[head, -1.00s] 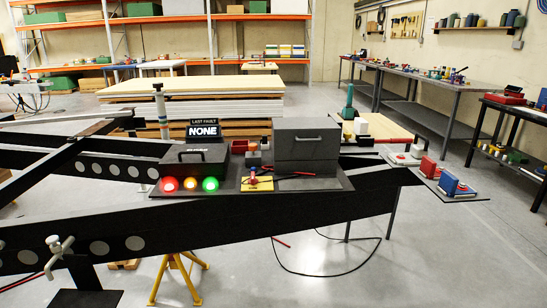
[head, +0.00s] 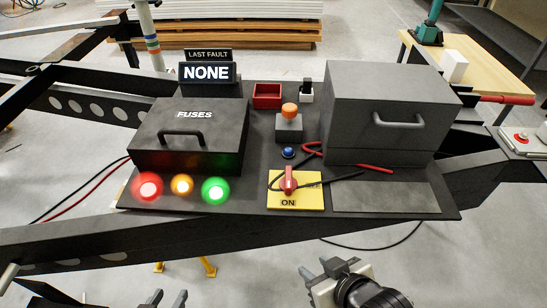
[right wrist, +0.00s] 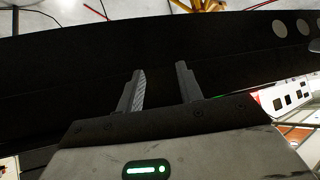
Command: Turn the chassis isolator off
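The chassis isolator is a red rotary knob (head: 289,181) on a yellow plate (head: 312,197) marked ON, at the front middle of the black board in the head view. Its handle points up and down the picture. My right gripper (head: 332,268) is below and to the right of the isolator, in front of the chassis beam, apart from it. The right wrist view shows its two fingers (right wrist: 160,88) spread with nothing between them. My left gripper (head: 166,300) shows only its fingertips at the bottom edge; they are apart and empty.
Red, amber and green lamps (head: 182,186) glow left of the isolator. Behind stand a fuse box (head: 185,145), a "LAST FAULT NONE" display (head: 208,73), an orange button (head: 290,110) and a large grey box (head: 375,100). Red and black cables (head: 345,176) run beside the knob. The chassis beam (head: 250,232) lies in front.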

